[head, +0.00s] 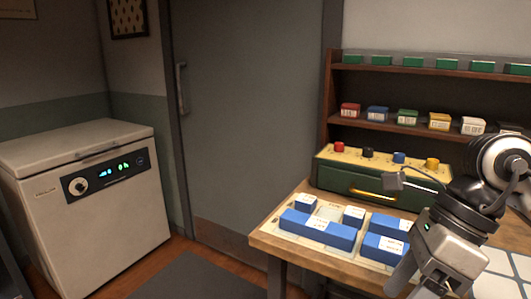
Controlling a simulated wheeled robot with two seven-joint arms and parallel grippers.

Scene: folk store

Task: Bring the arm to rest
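My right arm comes in from the right edge and bends down over the right part of the wooden table (265,238). My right gripper (440,255) is low at the right, in front of the blue boxes. A small grey block on a thin stem sticks out to the left from the wrist, in front of the green box. My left arm and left gripper are not in view.
Blue boxes (318,228) lie on a pale mat at the table's front. A green drawer box (345,181) with coloured knobs stands behind them, below a shelf (390,128) of small boxes. A white chest freezer (120,215) stands left.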

